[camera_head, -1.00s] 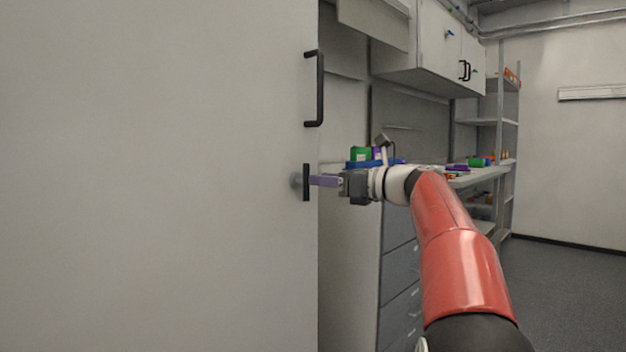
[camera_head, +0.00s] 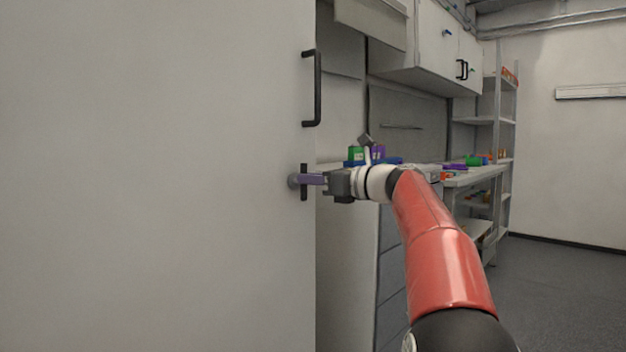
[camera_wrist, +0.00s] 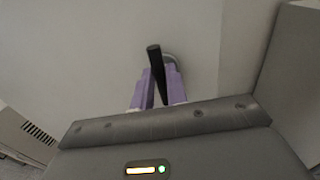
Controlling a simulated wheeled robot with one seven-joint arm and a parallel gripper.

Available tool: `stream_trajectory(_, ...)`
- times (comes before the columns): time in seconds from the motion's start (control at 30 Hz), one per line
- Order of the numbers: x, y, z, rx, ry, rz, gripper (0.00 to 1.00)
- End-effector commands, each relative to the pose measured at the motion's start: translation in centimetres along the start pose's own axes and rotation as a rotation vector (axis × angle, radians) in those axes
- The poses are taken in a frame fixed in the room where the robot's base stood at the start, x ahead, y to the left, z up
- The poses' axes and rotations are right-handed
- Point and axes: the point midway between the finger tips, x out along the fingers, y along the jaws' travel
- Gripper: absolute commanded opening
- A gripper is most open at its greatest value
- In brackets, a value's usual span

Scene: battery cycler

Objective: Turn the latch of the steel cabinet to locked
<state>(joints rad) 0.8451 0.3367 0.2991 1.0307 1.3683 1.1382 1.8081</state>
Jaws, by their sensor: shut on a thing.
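The cabinet door (camera_head: 150,180) is a large pale grey panel that fills the left of the head view. Its latch (camera_head: 304,194) is a short black bar on a round grey base, near the door's right edge, and stands upright in the head view. My gripper (camera_head: 309,179) reaches it from the right, and its purple fingers are shut on the latch. In the wrist view the black latch bar (camera_wrist: 155,65) runs between the two purple fingers (camera_wrist: 158,88), and the grey base shows behind them. The fingers hide part of the latch.
A black pull handle (camera_head: 318,88) is on the door above the latch. To the right is a workbench (camera_head: 475,178) with coloured items, drawers below, and wall cupboards (camera_head: 440,45) above. A shelf rack stands further back. The floor (camera_head: 555,290) at right is clear.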

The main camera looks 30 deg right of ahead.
Motion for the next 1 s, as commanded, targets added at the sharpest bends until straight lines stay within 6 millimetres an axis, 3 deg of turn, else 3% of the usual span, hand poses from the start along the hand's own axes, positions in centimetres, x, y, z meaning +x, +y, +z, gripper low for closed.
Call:
stream_trajectory(0.37, 0.05, 0.20, 0.27, -0.128, 0.026, 0.002, 0.00)
stream_trajectory(1.0, 0.19, 0.85, 0.14, -0.704, 0.139, 0.003, 0.00)
